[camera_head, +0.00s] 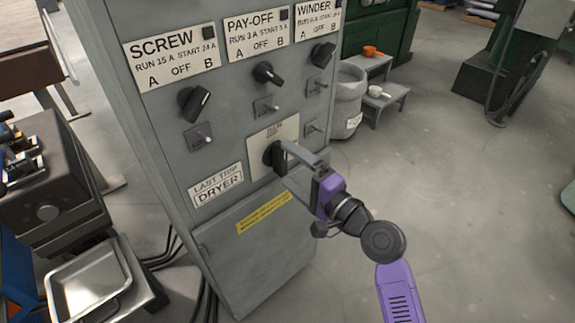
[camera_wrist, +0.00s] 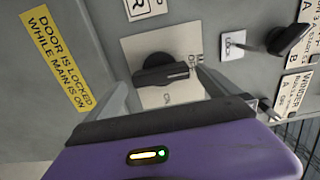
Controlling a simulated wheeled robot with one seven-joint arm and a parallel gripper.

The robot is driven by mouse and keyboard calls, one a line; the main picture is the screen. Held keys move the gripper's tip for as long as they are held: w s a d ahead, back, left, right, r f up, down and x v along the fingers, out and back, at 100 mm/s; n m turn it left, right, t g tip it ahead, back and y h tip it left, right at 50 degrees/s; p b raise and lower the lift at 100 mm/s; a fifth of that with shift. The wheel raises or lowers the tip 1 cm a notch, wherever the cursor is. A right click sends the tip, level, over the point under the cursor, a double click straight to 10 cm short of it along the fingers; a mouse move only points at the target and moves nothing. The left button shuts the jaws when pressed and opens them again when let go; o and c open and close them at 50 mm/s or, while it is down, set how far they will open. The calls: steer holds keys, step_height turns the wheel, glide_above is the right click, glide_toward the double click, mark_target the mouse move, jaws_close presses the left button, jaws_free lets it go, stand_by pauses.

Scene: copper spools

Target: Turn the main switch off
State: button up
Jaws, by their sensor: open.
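The main switch is a black rotary knob (camera_head: 272,155) on a pale plate, low on the grey cabinet's front. In the wrist view the knob (camera_wrist: 162,72) has a bar handle lying nearly level across the picture, with a light mark near its right end. Lettering on the plate (camera_wrist: 190,42) is partly readable; "ON" seems to show below the knob. My gripper (camera_head: 285,162) is open in front of the knob. Its two fingers stand on either side of the knob in the wrist view (camera_wrist: 160,84). I cannot tell whether either finger touches it.
SCREW (camera_head: 193,101), PAY-OFF (camera_head: 266,73) and WINDER (camera_head: 323,53) selector knobs sit above, with small toggles below them. A yellow label (camera_wrist: 56,58) reads "DOOR IS LOCKED WHILE MAIN IS ON". A grey bin (camera_head: 346,103) and step stool (camera_head: 382,98) stand behind right. Floor at right is clear.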

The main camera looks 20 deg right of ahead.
steer(key=v, duration=0.6)
stand_by(0.4)
steer(key=s+d+r+n+t+h, duration=0.1)
steer(key=s+d+n+h, duration=0.1)
steer(key=d+h, duration=0.3)
steer(key=s+f+n+h+p, duration=0.1)
steer(key=s+f+n+h, duration=0.15)
steer(key=s, duration=0.65)
steer(key=s+a+n+g+p, duration=0.1)
steer(key=s+a+n, duration=0.1)
steer(key=s, duration=0.6)
steer(key=s+a+n+g+y+p, duration=0.1)
steer(key=s+a+n, duration=0.2)
steer(key=s, duration=0.5)
steer(key=s+a+r+n+g+y+p, duration=0.1)
steer(key=s+n, duration=0.3)
steer(key=s, duration=0.4)
steer(key=shift+s+a+n, duration=0.3)
steer(key=shift+a+n, duration=0.05)
steer(key=shift+a, duration=0.5)
